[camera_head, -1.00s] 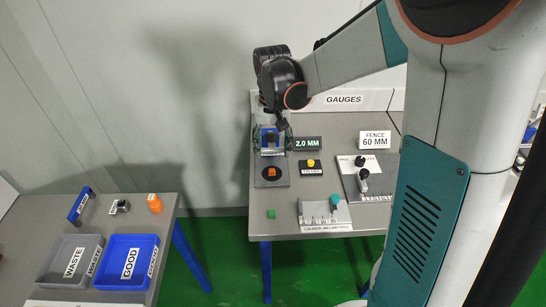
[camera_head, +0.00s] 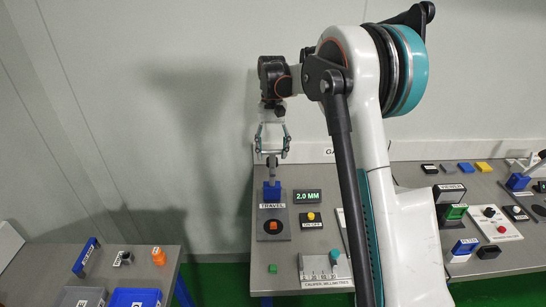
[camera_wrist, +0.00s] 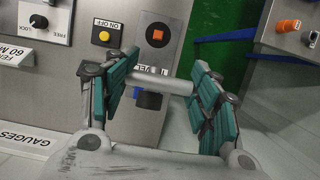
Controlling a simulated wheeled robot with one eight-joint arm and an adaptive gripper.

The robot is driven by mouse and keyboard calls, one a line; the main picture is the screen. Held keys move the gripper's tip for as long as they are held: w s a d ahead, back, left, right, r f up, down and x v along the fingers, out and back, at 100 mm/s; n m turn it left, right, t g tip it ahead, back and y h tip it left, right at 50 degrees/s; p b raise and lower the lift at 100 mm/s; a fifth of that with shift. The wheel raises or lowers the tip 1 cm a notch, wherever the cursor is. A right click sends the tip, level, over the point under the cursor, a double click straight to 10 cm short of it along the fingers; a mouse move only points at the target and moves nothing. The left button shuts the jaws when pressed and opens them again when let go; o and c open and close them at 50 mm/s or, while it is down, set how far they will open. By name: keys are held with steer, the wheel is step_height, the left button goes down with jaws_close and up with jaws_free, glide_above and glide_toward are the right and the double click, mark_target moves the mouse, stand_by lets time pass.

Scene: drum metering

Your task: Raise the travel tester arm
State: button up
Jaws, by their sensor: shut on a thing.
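The travel tester (camera_head: 272,228) stands at the left end of the gauge table, with a dark plate, an orange piece (camera_head: 273,226) and a blue block (camera_head: 272,191). My gripper (camera_head: 272,151) is above the blue block. Its teal fingers are shut on the tester arm's grey bar (camera_wrist: 165,82), which spans between them in the wrist view. A grey stem (camera_head: 271,171) runs from the gripper down to the block. The wrist view also shows the orange piece (camera_wrist: 157,35) and part of the blue block (camera_wrist: 149,99); the bar partly hides the tester's label.
A display (camera_head: 307,196) reads 2.0 MM, beside a yellow ON/OFF button (camera_head: 311,216). A green block (camera_head: 272,268) and a caliper plate (camera_head: 322,268) lie in front. The left table holds a grey bin (camera_head: 80,297) and a blue bin (camera_head: 135,298). My arm hides part of the gauge table.

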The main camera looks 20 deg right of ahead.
steer(key=shift+w+d+r+g, duration=0.1)
steer(key=shift+w+d+g, duration=0.1)
steer(key=shift+w, duration=0.35)
steer(key=shift+w+d+g, duration=0.2)
steer(key=shift+w, duration=0.35)
steer(key=shift+r+p, duration=0.1)
steer(key=shift+p, duration=0.2)
steer(key=shift+w+r, duration=0.1)
steer(key=o, duration=1.5)
steer(key=shift+v, duration=6.05)
